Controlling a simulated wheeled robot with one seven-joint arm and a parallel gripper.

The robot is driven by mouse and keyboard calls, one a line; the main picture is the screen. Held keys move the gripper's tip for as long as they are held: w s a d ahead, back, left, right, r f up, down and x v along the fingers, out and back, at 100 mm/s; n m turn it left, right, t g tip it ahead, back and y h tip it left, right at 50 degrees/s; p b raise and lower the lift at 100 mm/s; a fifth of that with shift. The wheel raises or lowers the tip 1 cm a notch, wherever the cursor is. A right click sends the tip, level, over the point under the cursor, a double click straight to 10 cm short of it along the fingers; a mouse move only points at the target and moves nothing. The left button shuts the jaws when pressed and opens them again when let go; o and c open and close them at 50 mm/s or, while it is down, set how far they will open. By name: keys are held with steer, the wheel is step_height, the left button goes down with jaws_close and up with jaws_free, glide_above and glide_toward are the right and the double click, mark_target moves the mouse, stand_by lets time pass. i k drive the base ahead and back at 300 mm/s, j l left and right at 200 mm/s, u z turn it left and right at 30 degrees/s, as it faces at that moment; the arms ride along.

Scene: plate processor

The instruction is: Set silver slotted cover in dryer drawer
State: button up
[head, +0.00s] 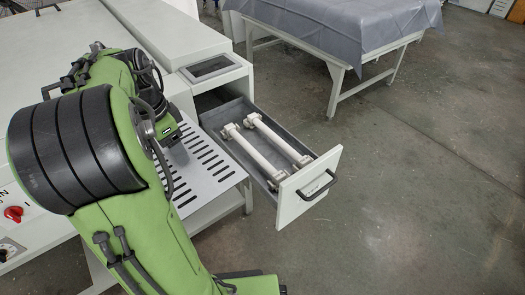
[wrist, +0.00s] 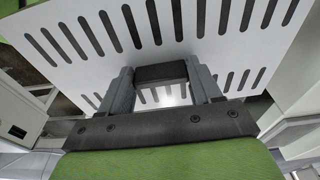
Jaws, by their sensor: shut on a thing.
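The silver slotted cover (head: 203,187) is a flat plate with rows of dark slots. My gripper (head: 179,153) is at its upper face, partly hidden behind my arm in the head view. In the wrist view the cover (wrist: 225,62) fills the upper part, and my gripper (wrist: 162,84) is shut on a dark block-like handle on it. The dryer drawer (head: 240,103) is pulled open, right of the cover. Two pale bars with end feet lie inside it. The cover's right edge is close to the drawer's near side; I cannot tell whether they touch. My arm hides the cover's left part.
The drawer front (head: 308,186) carries a dark handle (head: 318,186). The white machine top (head: 70,50) spans the left, with a red knob (head: 14,213) at its front. A cloth-covered table (head: 340,30) stands behind. The floor at right is clear.

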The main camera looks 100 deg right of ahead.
mark_target(265, 151)
steer(key=k+l, duration=0.65)
steer(key=k, duration=0.05)
